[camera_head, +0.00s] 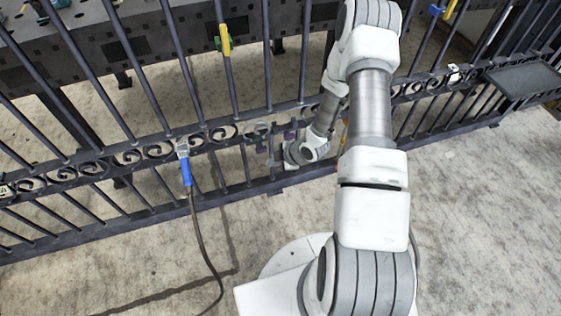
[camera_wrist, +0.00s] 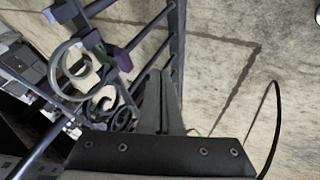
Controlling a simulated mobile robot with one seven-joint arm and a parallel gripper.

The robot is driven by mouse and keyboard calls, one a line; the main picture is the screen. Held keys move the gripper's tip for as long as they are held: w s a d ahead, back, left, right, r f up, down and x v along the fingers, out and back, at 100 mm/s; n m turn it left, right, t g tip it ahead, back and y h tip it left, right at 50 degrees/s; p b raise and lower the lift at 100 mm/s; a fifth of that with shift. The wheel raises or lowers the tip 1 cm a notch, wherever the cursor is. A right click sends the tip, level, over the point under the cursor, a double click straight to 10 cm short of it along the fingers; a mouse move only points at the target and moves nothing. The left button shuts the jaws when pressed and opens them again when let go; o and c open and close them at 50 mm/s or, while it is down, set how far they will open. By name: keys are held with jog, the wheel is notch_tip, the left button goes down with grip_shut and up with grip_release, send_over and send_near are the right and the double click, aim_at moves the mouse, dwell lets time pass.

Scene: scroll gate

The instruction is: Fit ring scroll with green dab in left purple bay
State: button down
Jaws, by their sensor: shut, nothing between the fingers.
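My gripper (camera_wrist: 160,78) is shut and empty, beside the gate's scroll band in the wrist view. In the head view my wrist is at the gate, and the fingertips cannot be made out. A pale grey ring-shaped scroll (camera_wrist: 64,72) shows in the band in the wrist view, left of the fingers and apart from them. A purple bay piece (camera_wrist: 124,60) sits on the band between that scroll and the fingers. In the head view, small purple parts (camera_head: 260,148) show on the band left of my wrist.
The dark gate (camera_head: 75,165) with upright bars spans the view. A blue-handled tool (camera_head: 187,172) hangs on it with a trailing cable. A dark tray (camera_head: 525,82) is at the right. The floor in front is mostly clear.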

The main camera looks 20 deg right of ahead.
aim_at(264, 147)
jog(key=shift+w+a+f+b, duration=0.1)
jog(key=shift+w+f+b, duration=0.1)
jog(key=shift+w, duration=0.6)
jog(key=shift+w+a+f+b, duration=0.1)
jog(key=shift+w+f+b, duration=0.05)
jog(key=shift+w, duration=0.6)
jog(key=shift+w+a+f+b, duration=0.1)
jog(key=shift+w+f+b, duration=0.1)
jog(key=shift+w, duration=0.6)
jog(key=shift+w+r, duration=0.1)
jog(key=shift+w, duration=1.6)
